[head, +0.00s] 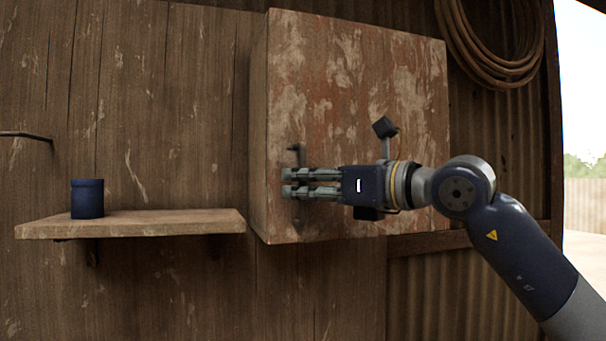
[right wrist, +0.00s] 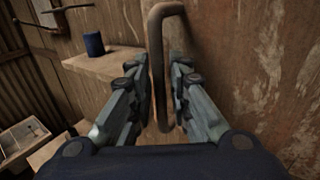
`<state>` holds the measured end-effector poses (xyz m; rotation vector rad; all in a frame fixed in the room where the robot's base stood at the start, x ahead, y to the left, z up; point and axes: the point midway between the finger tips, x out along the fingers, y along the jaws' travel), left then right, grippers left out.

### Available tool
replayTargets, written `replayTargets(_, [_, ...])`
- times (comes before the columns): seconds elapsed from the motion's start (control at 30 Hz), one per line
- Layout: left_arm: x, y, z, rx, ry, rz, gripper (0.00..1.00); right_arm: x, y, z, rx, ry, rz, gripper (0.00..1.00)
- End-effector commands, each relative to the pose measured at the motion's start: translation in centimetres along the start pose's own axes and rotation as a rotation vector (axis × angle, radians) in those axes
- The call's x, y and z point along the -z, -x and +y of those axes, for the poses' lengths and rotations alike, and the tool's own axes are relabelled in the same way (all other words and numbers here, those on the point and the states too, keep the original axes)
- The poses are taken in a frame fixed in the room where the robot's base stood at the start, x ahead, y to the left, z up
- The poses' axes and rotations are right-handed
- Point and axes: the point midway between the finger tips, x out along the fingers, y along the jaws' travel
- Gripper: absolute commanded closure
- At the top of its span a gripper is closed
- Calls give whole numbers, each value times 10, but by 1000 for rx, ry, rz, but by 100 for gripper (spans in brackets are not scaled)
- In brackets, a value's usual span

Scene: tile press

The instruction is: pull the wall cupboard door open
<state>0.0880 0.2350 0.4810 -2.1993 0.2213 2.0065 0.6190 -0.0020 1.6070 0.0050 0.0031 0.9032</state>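The wall cupboard (head: 365,90) is a weathered box with flaking red-brown paint, fixed to the plank wall. Its front door (head: 345,120) looks closed. The dark bar handle (right wrist: 158,75) stands upright near the door's left edge; its top end also shows in the head view (head: 297,153). The fingers hide the handle's middle in the head view. My left gripper is not in view.
A wooden shelf (head: 140,226) juts from the wall left of the cupboard, with a dark blue mug (head: 87,199) on it. A coil of rope or hose (head: 500,75) hangs at upper right. Open space lies below the cupboard.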

Motion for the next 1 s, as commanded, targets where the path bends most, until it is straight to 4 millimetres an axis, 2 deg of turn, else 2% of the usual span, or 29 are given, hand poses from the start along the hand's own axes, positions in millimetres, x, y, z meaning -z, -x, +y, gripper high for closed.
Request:
replayTargets(0.27, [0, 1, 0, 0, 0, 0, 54, 1, -3, 0, 0, 0, 0, 82])
replayTargets(0.3, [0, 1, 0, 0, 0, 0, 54, 1, -2, 0, 0, 0, 0, 84])
replayTargets(0.37, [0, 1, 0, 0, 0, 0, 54, 1, -2, 0, 0, 0, 0, 98])
replayTargets(0.4, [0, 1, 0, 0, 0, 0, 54, 1, -2, 0, 0, 0, 0, 100])
replayTargets(0.67, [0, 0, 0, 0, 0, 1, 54, 1, 0, 0, -5, -1, 0, 100])
replayTargets(0.87, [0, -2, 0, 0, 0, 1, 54, 2, 16, 6, -53, -1, -1, 100])
replayTargets(1.0, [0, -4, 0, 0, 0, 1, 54, 2, 43, 16, -131, -3, 0, 100])
